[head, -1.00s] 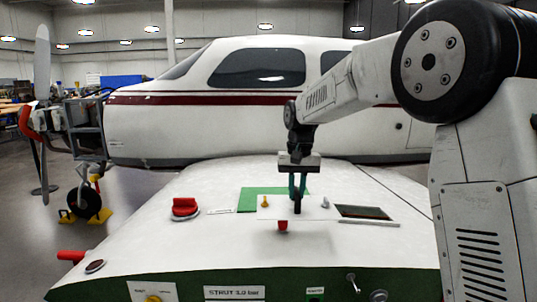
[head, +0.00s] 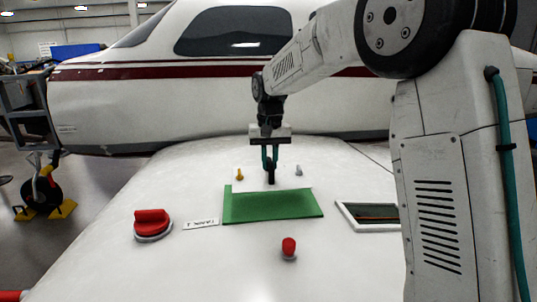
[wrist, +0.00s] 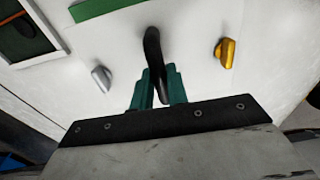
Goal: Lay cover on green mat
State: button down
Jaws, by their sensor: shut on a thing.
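The cover (head: 254,182) is a white plate with a dark upright handle, a yellow knob and a grey knob. My gripper (head: 270,160) is shut on the handle. In the wrist view, the dark handle shows between the teal fingers of my gripper (wrist: 158,92), with the knobs on either side of the cover (wrist: 120,55). The green mat (head: 272,207) lies on the white wing, mostly bare. The cover's front edge hides the mat's back edge. A strip of mat (wrist: 100,8) shows at the top of the wrist view. The gap under the cover cannot be judged.
A dark framed opening (head: 372,216) is right of the mat. A red knob (head: 289,248) stands in front of it, and a larger red handle (head: 151,223) and a label (head: 200,224) are to its left. The white fuselage (head: 220,85) rises behind the wing.

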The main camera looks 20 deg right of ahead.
aim_at(269, 180)
jog(key=shift+s+f, duration=0.1)
jog(key=shift+f, duration=3.15)
jog(key=shift+f, duration=0.3)
jog(key=c, duration=1.1)
grip_release()
jog(key=shift+c, duration=0.2)
jog(key=shift+r, duration=3.5)
